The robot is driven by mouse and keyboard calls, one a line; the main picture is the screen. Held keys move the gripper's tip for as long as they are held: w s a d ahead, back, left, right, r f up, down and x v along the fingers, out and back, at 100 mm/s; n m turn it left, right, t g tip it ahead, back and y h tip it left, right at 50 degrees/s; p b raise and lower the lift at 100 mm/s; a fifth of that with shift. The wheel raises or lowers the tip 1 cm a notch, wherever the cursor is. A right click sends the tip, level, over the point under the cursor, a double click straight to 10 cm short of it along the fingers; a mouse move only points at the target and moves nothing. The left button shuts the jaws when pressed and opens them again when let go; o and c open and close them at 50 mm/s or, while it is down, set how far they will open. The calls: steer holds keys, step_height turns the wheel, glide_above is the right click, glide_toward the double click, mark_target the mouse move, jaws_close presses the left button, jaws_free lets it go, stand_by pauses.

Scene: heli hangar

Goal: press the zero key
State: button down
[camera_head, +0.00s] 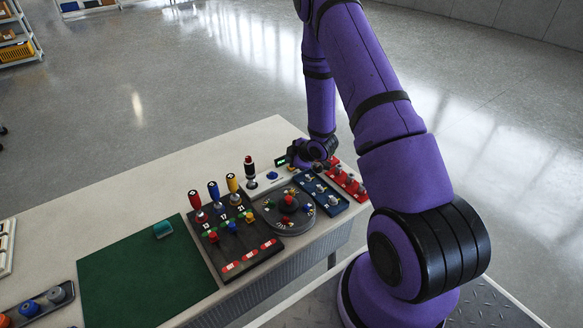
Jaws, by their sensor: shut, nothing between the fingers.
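My gripper (297,155) is shut and empty at the far right part of the table, beside a small dark device with a lit green display (281,161). The wrist and gripper cover most of what lies under and behind them. No zero key can be made out; any keys near the display are hidden or too small to read. I cannot tell whether the fingertips touch anything.
Close to the gripper stand a red-topped joystick (250,172), a round dial panel (285,207), a blue switch panel (321,194) and a red switch panel (347,181). A lever panel (232,233) and green mat (143,272) lie to the left. The table's back left is clear.

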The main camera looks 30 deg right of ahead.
steer(key=shift+f, duration=0.1)
steer(key=shift+f, duration=0.3)
steer(key=shift+f, duration=0.4)
stand_by(0.9)
steer(key=shift+r, duration=0.85)
steer(key=shift+r, duration=2.5)
